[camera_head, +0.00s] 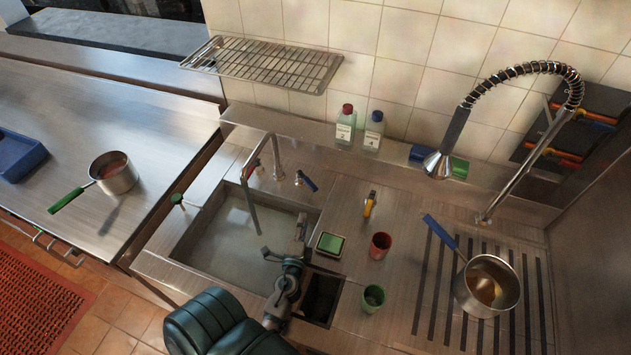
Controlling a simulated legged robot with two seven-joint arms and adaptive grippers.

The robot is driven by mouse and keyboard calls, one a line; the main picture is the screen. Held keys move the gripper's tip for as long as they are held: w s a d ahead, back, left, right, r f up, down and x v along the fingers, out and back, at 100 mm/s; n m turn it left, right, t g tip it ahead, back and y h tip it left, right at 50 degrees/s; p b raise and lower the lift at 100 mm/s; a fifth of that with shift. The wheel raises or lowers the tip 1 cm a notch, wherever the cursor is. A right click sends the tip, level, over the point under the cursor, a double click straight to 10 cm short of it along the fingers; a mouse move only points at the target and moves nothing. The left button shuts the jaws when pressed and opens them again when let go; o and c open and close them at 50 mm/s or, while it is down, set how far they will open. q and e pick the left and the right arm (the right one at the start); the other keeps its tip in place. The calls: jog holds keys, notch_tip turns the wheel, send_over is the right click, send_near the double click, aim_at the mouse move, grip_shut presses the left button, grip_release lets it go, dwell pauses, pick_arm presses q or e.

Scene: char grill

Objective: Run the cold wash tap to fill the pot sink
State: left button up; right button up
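The pot sink (187,246) is a square steel basin left of centre. Its floor looks pale grey, and I cannot tell whether water stands in it. A steel swan-neck spout (250,198) reaches over the basin from the back ledge. A tap with a blue lever (307,181) stands behind the basin, right of the spout. A red-marked tap part (257,169) shows beside the spout's base. My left gripper (300,222) is over the basin's right edge, below and apart from the blue lever in the picture. Its fingers are too small to judge. My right gripper is out of view.
A green-topped block (331,243), red cup (380,246) and green cup (373,298) stand right of my arm. A blue-handled pan (488,286) sits on the ribbed drainer. A spring spray hose (520,72) hangs above. Two bottles (345,125) stand on the back ledge.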

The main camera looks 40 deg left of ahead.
pick_arm(q)
jog(key=p, duration=0.2)
send_near(311, 189)
jog(key=x, duration=1.1)
jog(key=shift+w+a+f, duration=0.1)
jog(key=shift+a+f, duration=0.2)
jog(key=shift+w+a, duration=0.1)
jog(key=shift+w, duration=0.15)
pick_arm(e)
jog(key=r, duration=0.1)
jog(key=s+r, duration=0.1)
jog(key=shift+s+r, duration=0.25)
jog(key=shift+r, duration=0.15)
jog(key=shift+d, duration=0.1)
pick_arm(q)
jog(key=shift+r, duration=0.1)
grip_shut()
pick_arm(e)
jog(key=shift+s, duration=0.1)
